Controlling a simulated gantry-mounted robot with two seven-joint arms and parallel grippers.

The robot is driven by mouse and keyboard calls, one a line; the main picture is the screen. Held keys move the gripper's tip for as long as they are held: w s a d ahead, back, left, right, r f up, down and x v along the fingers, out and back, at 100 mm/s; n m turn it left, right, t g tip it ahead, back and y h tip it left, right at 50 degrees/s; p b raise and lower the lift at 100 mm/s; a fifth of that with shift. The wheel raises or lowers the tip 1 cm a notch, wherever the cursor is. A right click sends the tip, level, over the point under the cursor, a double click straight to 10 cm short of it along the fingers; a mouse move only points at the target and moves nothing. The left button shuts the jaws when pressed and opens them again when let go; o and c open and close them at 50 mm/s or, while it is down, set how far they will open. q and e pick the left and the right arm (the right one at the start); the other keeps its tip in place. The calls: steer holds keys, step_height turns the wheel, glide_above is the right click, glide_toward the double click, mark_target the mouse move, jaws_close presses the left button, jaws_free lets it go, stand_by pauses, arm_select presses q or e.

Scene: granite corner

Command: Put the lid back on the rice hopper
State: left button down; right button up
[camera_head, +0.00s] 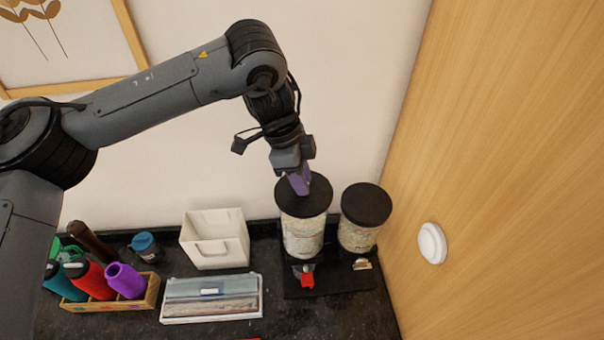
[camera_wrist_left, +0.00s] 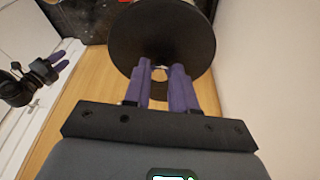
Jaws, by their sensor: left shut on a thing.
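The rice hopper (camera_head: 303,238) is the left one of two clear dispensers full of pale grains, on a black base. Its round black lid (camera_head: 313,196) is at the hopper's top; I cannot tell whether it is seated or just above. The lid fills the upper middle of the left wrist view (camera_wrist_left: 160,35). My left gripper (camera_head: 300,184) is shut on the lid, its purple fingers (camera_wrist_left: 162,85) at the lid's near edge in the wrist view. My right gripper (camera_wrist_left: 60,61) shows small at the left of the wrist view, its fingers apart and empty, away from the hopper.
A second dispenser (camera_head: 358,236) with a black lid stands close on the right, near the wooden panel (camera_head: 500,170). A white bin (camera_head: 214,240), a white tray (camera_head: 210,308) and a wooden box (camera_head: 150,292) of bottles stand to the left. A red piece (camera_head: 308,280) is below the hopper.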

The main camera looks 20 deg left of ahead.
arm_select(q)
steer(key=shift+f, duration=1.5)
steer(key=shift+f+b, duration=0.65)
steer(key=shift+f, duration=0.45)
steer(key=shift+p, duration=0.65)
steer(key=shift+f, duration=0.2)
stand_by(0.9)
steer(key=shift+c, duration=1.8)
jaws_free()
steer(key=shift+r, duration=0.1)
